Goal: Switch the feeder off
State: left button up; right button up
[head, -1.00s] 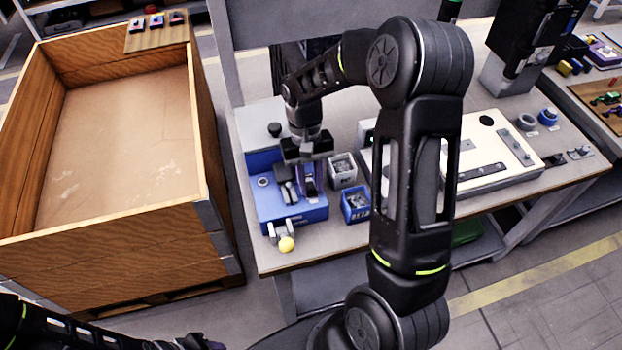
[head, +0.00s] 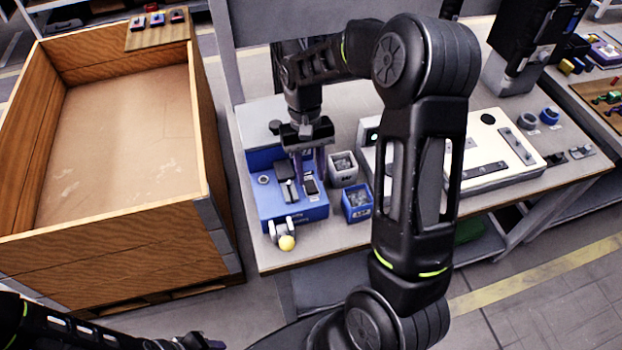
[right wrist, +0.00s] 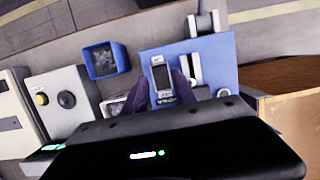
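The feeder (head: 272,207) is a blue box at the left front of the bench. On its top are a dark grey switch-like part (head: 310,186) and, left of it, a grey lever-like part (head: 288,190). My right gripper (head: 309,170) points down over the feeder. In the right wrist view its dark fingers (right wrist: 162,92) stand apart on either side of the grey switch part (right wrist: 161,76), with no clear grip on it. Whether they touch it, I cannot tell. My left gripper (head: 200,342) is at the bottom left edge, far from the feeder, its fingers unclear.
A grey bin (head: 343,170) and a blue bin (head: 357,203) of small parts stand close right of the feeder. A yellow ball-like knob (head: 287,243) sticks out at its front. A large wooden crate (head: 110,240) stands left of the bench. A white fixture plate (head: 490,150) lies right.

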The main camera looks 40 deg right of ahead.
aim_at(309, 182)
jog(key=v, duration=0.5)
jog(key=shift+b, duration=0.35)
